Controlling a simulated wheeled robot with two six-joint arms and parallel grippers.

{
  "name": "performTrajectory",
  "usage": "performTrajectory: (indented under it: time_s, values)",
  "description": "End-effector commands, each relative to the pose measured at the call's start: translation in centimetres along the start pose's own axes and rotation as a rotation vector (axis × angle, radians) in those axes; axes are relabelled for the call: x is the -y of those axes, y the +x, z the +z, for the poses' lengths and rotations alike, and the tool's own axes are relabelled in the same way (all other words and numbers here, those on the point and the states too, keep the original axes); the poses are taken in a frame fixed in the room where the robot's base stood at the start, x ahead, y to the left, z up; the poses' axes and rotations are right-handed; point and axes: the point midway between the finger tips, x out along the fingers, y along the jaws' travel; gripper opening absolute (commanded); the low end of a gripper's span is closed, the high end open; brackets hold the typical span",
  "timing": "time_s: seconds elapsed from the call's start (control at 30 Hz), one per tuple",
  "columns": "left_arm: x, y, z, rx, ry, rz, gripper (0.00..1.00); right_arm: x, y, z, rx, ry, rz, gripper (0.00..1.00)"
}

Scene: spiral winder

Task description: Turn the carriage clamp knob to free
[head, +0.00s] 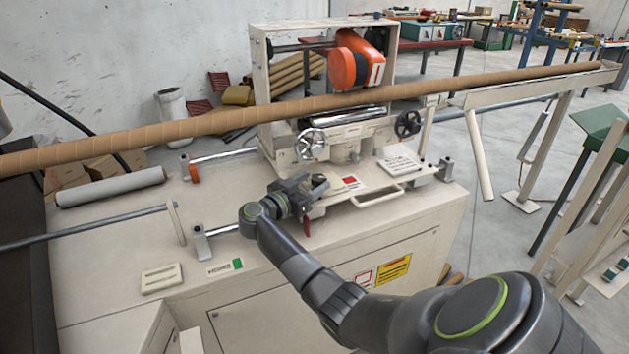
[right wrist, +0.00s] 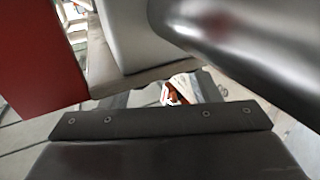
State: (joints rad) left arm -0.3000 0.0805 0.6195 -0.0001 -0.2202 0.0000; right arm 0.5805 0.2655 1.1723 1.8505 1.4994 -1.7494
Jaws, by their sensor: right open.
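The winder's carriage (head: 385,190) sits on the machine bed, with a handwheel at each side and a pale handle bar at its front. My right gripper (head: 314,188) is open at the carriage's front left corner. A small dark round knob (head: 319,180) shows right at its jaws; I take it for the clamp knob. I cannot tell whether the jaws touch it. A red lever-like piece (head: 306,227) hangs just below the gripper. In the right wrist view, a dark glossy rounded part (right wrist: 235,40) fills the upper right, too close to identify. My left gripper is out of view.
A long brown tube (head: 200,124) crosses above the bed. Guide rods (head: 225,156) run along it. A grey roll (head: 112,187) lies at the left. The bed front near the labels (head: 225,268) is clear. A white-framed stand (head: 595,200) is at the right.

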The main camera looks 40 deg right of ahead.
Motion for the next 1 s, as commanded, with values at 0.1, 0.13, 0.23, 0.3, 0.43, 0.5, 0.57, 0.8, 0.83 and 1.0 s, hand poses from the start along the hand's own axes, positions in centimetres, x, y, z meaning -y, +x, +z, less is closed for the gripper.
performTrajectory:
  time_s: [0.1, 0.13, 0.23, 0.3, 0.43, 0.5, 0.57, 0.8, 0.83, 1.0]
  values:
    - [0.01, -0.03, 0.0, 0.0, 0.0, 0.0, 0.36, -0.03, 1.05, -0.03, 0.0, -0.001, 0.001, 0.56]
    - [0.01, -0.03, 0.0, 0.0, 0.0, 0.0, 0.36, -0.03, 1.18, -0.02, 0.0, 0.0, 0.001, 0.56]
    - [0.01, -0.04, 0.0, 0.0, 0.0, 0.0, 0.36, -0.01, 1.41, -0.01, 0.001, 0.0, 0.001, 0.56]
    - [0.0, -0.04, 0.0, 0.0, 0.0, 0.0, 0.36, -0.01, 1.44, 0.0, 0.001, 0.0, 0.0, 0.56]
    - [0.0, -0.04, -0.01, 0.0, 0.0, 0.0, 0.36, 0.0, 1.42, -0.01, 0.001, 0.0, 0.0, 0.56]
    - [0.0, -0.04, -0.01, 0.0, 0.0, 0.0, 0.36, 0.0, 1.41, -0.01, 0.001, 0.0, 0.0, 0.49]
    - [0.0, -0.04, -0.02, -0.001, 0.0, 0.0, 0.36, 0.0, 1.4, -0.01, 0.001, 0.0, 0.0, 0.42]
    - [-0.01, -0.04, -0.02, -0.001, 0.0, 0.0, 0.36, 0.0, 1.39, -0.01, 0.001, 0.0, 0.0, 0.11]
    - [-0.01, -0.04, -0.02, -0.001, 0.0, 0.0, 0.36, 0.0, 1.39, -0.01, 0.001, 0.0, 0.0, 0.11]
    - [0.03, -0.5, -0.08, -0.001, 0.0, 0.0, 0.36, -0.01, 1.4, -0.17, 0.0, 0.0, -0.009, 0.11]
